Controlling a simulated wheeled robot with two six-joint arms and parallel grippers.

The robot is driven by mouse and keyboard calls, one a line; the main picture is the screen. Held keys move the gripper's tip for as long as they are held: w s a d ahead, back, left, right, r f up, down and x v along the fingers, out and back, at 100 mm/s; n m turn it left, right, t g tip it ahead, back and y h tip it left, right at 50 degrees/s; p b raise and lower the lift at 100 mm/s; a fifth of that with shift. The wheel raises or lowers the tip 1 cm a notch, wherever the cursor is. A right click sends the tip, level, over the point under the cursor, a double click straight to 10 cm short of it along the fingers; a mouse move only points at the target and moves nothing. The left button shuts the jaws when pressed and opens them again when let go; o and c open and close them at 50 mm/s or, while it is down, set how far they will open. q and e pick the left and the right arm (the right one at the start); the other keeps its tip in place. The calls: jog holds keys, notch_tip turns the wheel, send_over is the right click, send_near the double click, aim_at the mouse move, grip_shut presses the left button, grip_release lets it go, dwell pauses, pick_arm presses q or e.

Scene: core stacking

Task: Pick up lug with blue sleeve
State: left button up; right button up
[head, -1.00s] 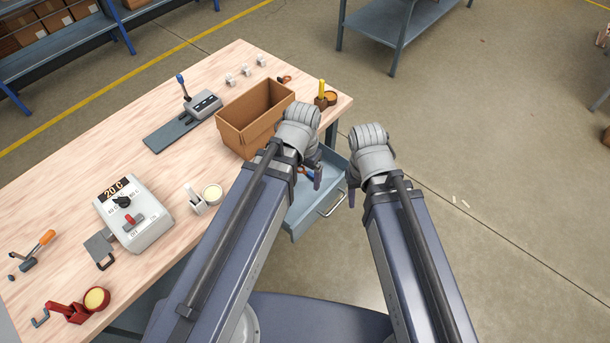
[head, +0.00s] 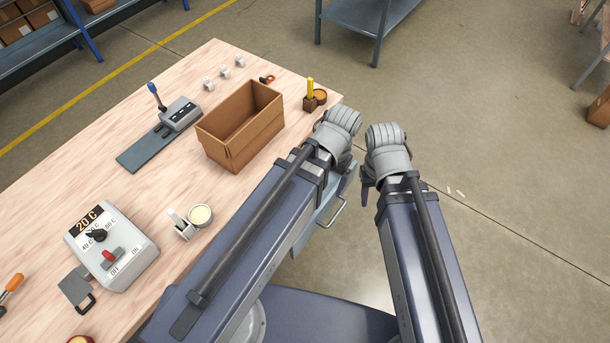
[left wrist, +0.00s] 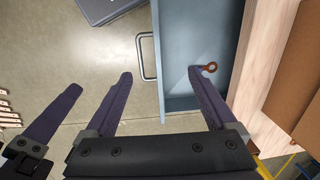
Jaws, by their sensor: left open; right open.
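An open blue-grey drawer (head: 301,240) sits under the table edge, mostly behind my left arm in the head view. In the left wrist view a copper-coloured lug ring (left wrist: 210,67) lies in the drawer (left wrist: 178,103), close to the tip of the right-hand finger. No blue sleeve shows clearly; part of the lug may be behind that finger. My left gripper (left wrist: 160,74) is open and empty above the drawer and its handle. My right gripper (head: 366,186) is open, beside the left one and out over the floor side; one finger shows in the left wrist view.
On the table (head: 165,215) stand a brown open box (head: 228,135), a temperature unit (head: 110,245), a lever press (head: 180,114), a small round cup (head: 200,215) and a yellow-topped holder (head: 309,95). A small copper-coloured lug (head: 267,79) lies near the back edge.

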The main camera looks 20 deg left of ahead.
pick_arm(q)
jog(key=shift+h, duration=0.5)
jog(key=w+a+f+b, duration=0.2)
jog(key=w+f+b, duration=0.2)
jog(key=w+a+f+b, duration=0.3)
jog(key=w+f+b, duration=0.1)
jog(key=f+b, duration=0.1)
jog(key=w+a+f+b, duration=0.2)
jog(key=w+f+b, duration=0.2)
jog(key=f, duration=0.1)
jog(key=shift+a+f, duration=0.15)
jog(key=shift+a, duration=0.15)
jog(key=shift+w+a+f+b, duration=0.2)
jog(key=shift+w+a+b, duration=0.05)
jog(key=shift+a+b, duration=0.2)
notch_tip(320, 180, down, 8)
jog(key=b, duration=0.8)
jog(key=shift+r, duration=0.15)
grip_shut()
